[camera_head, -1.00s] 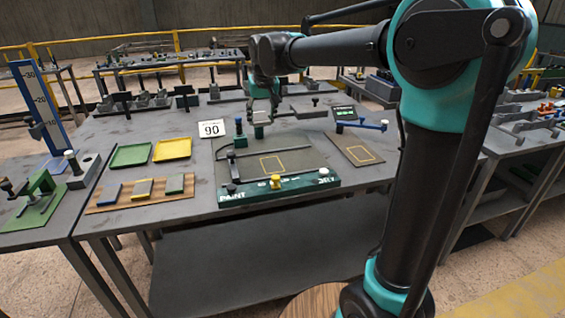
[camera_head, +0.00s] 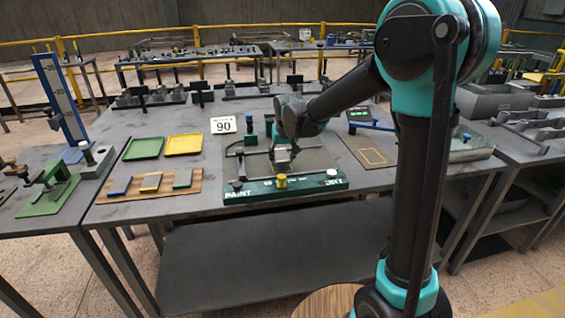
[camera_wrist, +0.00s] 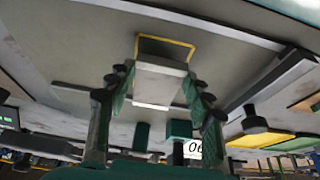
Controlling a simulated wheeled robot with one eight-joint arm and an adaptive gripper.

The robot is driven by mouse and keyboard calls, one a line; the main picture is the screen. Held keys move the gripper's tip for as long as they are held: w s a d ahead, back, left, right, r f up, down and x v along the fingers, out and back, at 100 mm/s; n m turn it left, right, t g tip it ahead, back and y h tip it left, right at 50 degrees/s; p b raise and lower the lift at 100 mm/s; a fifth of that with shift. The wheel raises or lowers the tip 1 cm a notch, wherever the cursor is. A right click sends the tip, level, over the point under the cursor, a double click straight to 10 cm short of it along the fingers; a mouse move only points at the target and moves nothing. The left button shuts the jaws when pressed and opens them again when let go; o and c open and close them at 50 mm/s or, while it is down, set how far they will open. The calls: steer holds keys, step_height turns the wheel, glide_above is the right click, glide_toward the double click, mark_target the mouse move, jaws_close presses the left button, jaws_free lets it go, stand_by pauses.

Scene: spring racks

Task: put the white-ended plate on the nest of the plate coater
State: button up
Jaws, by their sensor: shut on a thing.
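My gripper (camera_head: 283,158) is over the bed of the plate coater (camera_head: 310,160). In the wrist view my gripper (camera_wrist: 160,84) is shut on the sides of a flat grey plate (camera_wrist: 160,74), whose near end looks white (camera_wrist: 152,106). The yellow outline of the nest (camera_wrist: 165,38) shows around the plate's far end, and the plate hides the rest. The plate looks roughly lined up with the outline. I cannot tell whether it touches the bed. In the head view my gripper mostly hides the plate and the nest.
The coater's green front strip (camera_head: 238,194) carries a yellow knob (camera_head: 282,181). A dark bar (camera_head: 240,166) stands at its left. A wooden board (camera_head: 135,190) with small plates and green and yellow trays (camera_head: 183,144) lie left. A marked pad (camera_head: 368,155) lies right.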

steer(key=shift+f, duration=1.1)
steer(key=shift+f, duration=0.15)
steer(key=o, duration=1.3)
steer(key=v, duration=1.2)
steer(key=shift+m+h, duration=0.3)
steer(key=shift+m, duration=0.4)
steer(key=s+d+f, duration=0.2)
steer(key=d, duration=0.2)
steer(key=s+d+f, duration=0.2)
steer(key=d, duration=0.2)
steer(key=s+d+f, duration=0.2)
steer(key=s+d, duration=0.1)
steer(key=d, duration=0.2)
steer(key=shift+s+d+f, duration=0.1)
steer(key=shift+d+f, duration=0.05)
steer(key=shift+f, duration=0.05)
steer(key=shift+m+h, duration=0.3)
steer(key=shift+m, duration=0.6)
steer(key=s+d+f, duration=0.3)
steer(key=s, duration=0.2)
steer(key=s+d+f, duration=0.4)
steer(key=s, duration=0.1)
steer(key=s+d+f, duration=0.3)
steer(key=s+d, duration=0.1)
steer(key=s, duration=0.2)
steer(key=shift+d+f, duration=0.2)
steer(key=shift+f, duration=0.2)
